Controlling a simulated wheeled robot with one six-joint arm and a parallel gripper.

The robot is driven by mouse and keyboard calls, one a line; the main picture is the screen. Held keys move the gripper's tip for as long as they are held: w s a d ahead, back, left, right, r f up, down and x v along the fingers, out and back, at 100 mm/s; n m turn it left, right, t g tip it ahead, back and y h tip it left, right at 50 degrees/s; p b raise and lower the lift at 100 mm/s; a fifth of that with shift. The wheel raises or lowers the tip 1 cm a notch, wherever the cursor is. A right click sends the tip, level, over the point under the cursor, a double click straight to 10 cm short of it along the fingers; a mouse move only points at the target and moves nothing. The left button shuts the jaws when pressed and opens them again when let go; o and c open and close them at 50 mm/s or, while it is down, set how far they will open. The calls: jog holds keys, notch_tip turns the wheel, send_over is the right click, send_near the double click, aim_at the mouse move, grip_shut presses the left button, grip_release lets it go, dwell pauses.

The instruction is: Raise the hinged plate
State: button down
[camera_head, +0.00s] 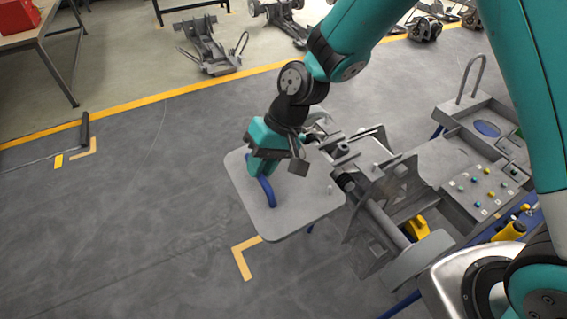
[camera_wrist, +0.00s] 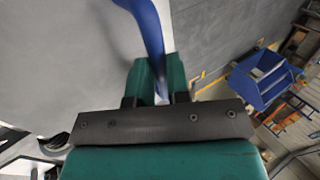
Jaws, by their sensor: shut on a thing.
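The hinged plate (camera_head: 300,200) is a light grey panel with rounded corners. In the head view it looks roughly flat, level with the grey chassis frame (camera_head: 385,205) on its right. A blue curved handle (camera_head: 267,191) stands on its left part. My gripper (camera_head: 262,168) is over the plate's left side and shut on the blue handle. In the wrist view the handle (camera_wrist: 148,30) runs down to the green fingers (camera_wrist: 160,80), with the plate's pale surface (camera_wrist: 60,60) on the left. The fingertips' contact with the handle is partly hidden.
A panel with coloured buttons (camera_head: 488,192) and a yellow part (camera_head: 416,228) are on the right. Dark floor (camera_head: 120,220) to the left is clear. A table (camera_head: 35,35) stands at the upper left. A blue bin (camera_wrist: 262,78) shows in the wrist view.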

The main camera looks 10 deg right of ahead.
jog(key=shift+p+v, duration=0.3)
jog(key=shift+v, duration=0.65)
jog(key=c, duration=1.1)
grip_release()
jog(key=shift+d, duration=0.1)
jog(key=b+v, duration=0.3)
jog(key=v, duration=1.4)
jog(key=shift+r, duration=0.25)
jog(key=shift+s, duration=0.1)
jog(key=s+d+f+n+t+b, duration=0.1)
jog(key=s+f+b, duration=0.1)
jog(key=s, duration=0.7)
jog(key=s+d+f+n+h+b, duration=0.1)
jog(key=s+f, duration=0.3)
jog(key=s, duration=0.6)
jog(key=shift+d+n+t+b, duration=0.4)
jog(key=shift+d+n+b, duration=0.35)
jog(key=shift+n+b, duration=0.1)
